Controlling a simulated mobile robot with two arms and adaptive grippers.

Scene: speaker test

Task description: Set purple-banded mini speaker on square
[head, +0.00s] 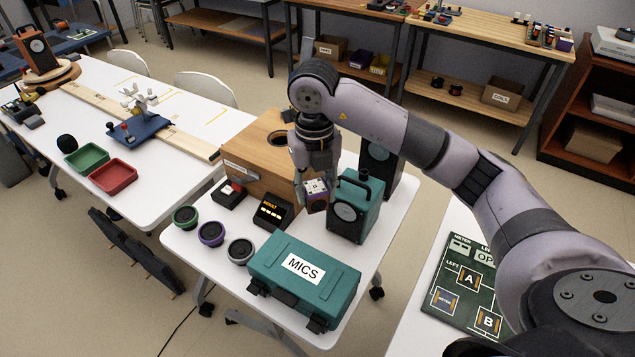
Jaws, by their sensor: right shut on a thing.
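My right gripper (314,184) is shut on a small speaker (317,203) with purple on its sides and a pale top. It is over the middle white table, close to the left side of a teal speaker (356,208). Whether the small speaker touches the tabletop is hard to tell. A dark green mat (437,307) lies on the table at the right. It has outlined squares lettered A (469,279) and B (488,321), and another outlined square at its left. My right arm hides part of the mat. My left gripper is not in view.
A teal MICS case (303,285) fills the table's front. A wooden box (260,155) stands behind, with a RESULT device (273,212) before it. Several round drivers (211,233) line the left edge. A black speaker (378,165) stands behind the teal one.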

